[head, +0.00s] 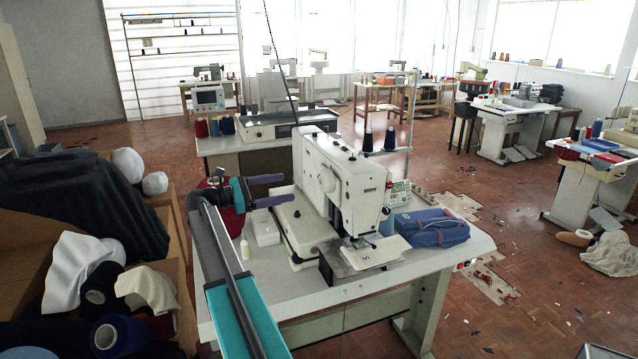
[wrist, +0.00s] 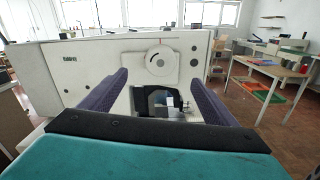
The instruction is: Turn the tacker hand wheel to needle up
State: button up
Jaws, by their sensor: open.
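The tacker (head: 345,190) is a white sewing machine on a pale table in the middle of the head view. In the wrist view its white body (wrist: 95,75) fills the centre. My gripper (head: 292,188) has two purple fingers, spread open and empty, pointing at the machine from the left. In the wrist view the wheel appears between and just beyond the fingertips (wrist: 160,79), apart from them. The needle is too small to read.
Cones stand behind the machine.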

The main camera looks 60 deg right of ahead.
aim_at(320, 181)
jog(key=p+x, duration=0.3)
jog(key=x, duration=1)
jog(key=shift+s+d, duration=0.2)
jog(key=shift+d, duration=0.05)
